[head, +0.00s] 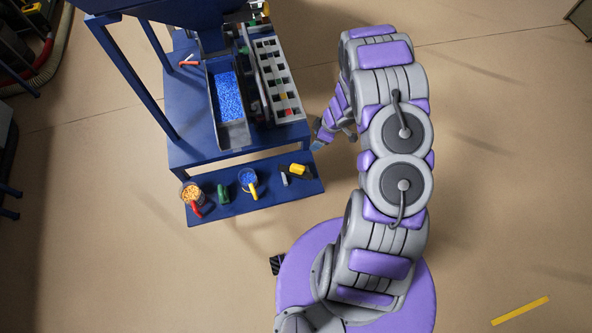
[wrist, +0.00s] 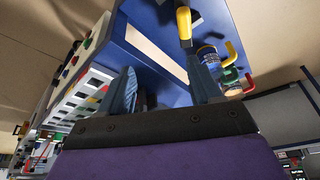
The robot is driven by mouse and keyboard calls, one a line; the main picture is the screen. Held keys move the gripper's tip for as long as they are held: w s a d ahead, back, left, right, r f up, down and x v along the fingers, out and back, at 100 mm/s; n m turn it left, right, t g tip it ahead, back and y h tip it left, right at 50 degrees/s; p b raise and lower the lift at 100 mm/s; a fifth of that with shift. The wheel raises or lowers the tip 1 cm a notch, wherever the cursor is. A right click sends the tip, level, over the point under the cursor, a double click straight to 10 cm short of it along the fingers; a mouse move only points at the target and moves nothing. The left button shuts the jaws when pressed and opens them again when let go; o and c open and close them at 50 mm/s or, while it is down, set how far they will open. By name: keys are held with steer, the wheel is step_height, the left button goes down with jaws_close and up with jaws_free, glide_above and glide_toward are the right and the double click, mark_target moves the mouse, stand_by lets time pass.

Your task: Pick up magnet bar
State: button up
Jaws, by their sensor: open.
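I cannot tell for certain which object is the magnet bar. A yellow-handled tool with a dark part (head: 298,169) lies at the right end of the low blue shelf (head: 262,203), with a small grey piece (head: 284,180) beside it. In the wrist view, a yellow handle (wrist: 184,23) shows beyond my right finger. My gripper (head: 319,139) hangs to the right of the blue table's front corner, above and behind the shelf's right end. In the wrist view my gripper (wrist: 160,84) has its fingers apart with nothing held between them.
On the shelf stand a cup of blue pellets (head: 248,178), a green object (head: 223,194) and a cup of orange pellets (head: 190,192). The blue table (head: 190,130) carries a blue-filled tray (head: 232,134) and a grey slotted rack (head: 270,62). Floor to the right is mostly clear.

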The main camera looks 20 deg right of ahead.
mark_target(297, 165)
steer(key=shift+n+g+y, duration=0.3)
steer(key=shift+g+y, duration=0.3)
steer(key=s+b+x, duration=0.1)
steer(key=x, duration=0.3)
steer(key=s+b+x, duration=0.1)
steer(key=x, duration=0.4)
steer(key=s+a+x, duration=0.1)
steer(key=x, duration=0.4)
steer(key=shift+a+b, duration=0.2)
steer(key=shift+b, duration=0.2)
steer(key=shift+w+b+x, duration=0.15)
steer(key=shift+b+x, duration=0.35)
steer(key=shift+x, duration=1)
steer(key=shift+w+b+x, duration=0.15)
steer(key=shift+b+x, duration=0.35)
steer(key=shift+x, duration=0.95)
steer(key=shift+d, duration=0.1)
jaws_close()
